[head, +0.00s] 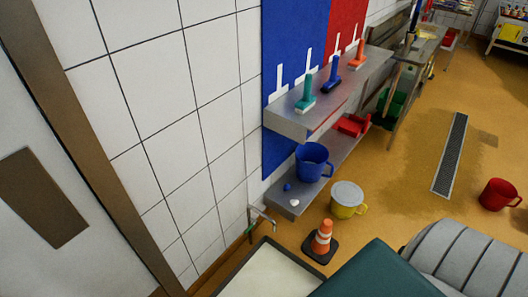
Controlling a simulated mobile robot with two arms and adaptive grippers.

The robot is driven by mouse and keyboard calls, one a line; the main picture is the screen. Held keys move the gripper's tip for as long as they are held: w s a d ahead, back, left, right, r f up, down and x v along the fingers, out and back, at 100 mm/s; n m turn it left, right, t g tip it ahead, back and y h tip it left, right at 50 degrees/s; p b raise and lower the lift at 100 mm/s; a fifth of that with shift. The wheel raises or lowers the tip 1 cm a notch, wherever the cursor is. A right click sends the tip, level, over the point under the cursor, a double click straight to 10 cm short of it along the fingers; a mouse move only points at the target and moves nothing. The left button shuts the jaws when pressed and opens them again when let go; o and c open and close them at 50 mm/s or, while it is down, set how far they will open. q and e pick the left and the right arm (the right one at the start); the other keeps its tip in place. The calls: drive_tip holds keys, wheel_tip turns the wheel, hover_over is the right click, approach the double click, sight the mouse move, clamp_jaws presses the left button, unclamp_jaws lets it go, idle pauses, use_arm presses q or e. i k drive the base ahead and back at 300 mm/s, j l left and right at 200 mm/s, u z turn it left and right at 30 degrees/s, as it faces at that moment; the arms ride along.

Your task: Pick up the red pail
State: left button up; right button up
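The red pail (498,194) stands upright on the ochre floor near the right edge of the head view. Its handle sticks out to the right. No gripper or hand touches it. Neither of my grippers shows in this view.
A metal shelf unit (330,103) on the left wall holds brushes, a blue jug (312,162) and a red item (352,125). A yellow bucket (346,200) and orange cone (322,238) stand below. A drain grate (451,155) lies left of the pail, with open floor around.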

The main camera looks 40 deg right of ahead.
sight(497, 194)
drive_tip(key=z, duration=1)
